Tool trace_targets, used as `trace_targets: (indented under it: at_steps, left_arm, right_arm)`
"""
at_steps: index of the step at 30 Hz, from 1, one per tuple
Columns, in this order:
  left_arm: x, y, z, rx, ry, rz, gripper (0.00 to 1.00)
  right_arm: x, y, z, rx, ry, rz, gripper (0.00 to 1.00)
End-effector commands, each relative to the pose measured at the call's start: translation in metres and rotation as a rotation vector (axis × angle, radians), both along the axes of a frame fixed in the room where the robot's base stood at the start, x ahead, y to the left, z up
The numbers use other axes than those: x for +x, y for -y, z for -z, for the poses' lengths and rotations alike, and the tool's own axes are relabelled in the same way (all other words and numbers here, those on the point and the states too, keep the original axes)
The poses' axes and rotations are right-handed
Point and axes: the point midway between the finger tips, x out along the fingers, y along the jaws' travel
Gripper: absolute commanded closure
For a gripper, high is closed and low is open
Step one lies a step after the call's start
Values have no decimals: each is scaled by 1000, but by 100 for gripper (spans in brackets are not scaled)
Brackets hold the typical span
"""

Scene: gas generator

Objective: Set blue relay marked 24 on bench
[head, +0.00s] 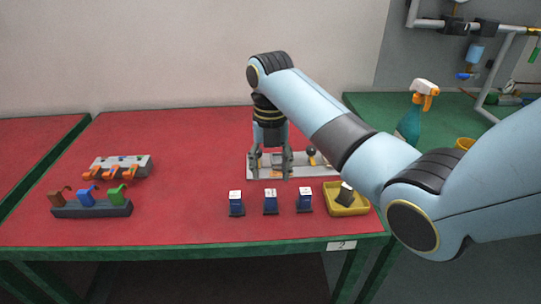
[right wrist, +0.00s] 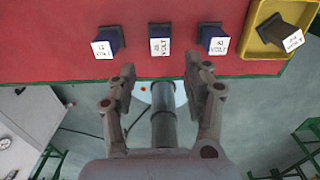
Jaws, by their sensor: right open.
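Three blue relays with white labels stand in a row on the red bench (head: 180,228): a left one (head: 236,205), a middle one (head: 270,203) and a right one (head: 304,202). A dark relay (head: 346,198) lies tilted in a yellow tray (head: 362,209). In the right wrist view, the left (right wrist: 107,42), middle (right wrist: 160,40) and right (right wrist: 212,39) relays show "VOLT"; their numbers are too small to read surely. My right gripper (head: 270,173) points down, open and empty, behind the middle relay; its fingers (right wrist: 160,78) show nothing between them. My left gripper is out of view.
A grey panel (head: 318,170) with black knobs lies behind the relays, partly hidden by my right gripper. A rack with orange clips (head: 118,168) and a dark block with coloured pieces (head: 92,209) stand at left. A spray bottle (head: 410,124) stands on the green bench. Red bench between is clear.

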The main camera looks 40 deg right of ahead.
Motion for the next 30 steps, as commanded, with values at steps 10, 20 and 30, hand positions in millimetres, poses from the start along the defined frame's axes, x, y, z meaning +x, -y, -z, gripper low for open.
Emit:
trace_targets:
  at_steps: [10,20,30]
  left_arm:
    - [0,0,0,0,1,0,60]
    - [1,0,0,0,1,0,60]
    - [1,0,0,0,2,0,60]
  right_arm:
    - [0,0,-34,-1,-1,1,50]
    - [0,0,-34,-1,-1,1,50]
    - [-20,-2,-20,-11,20,181,50]
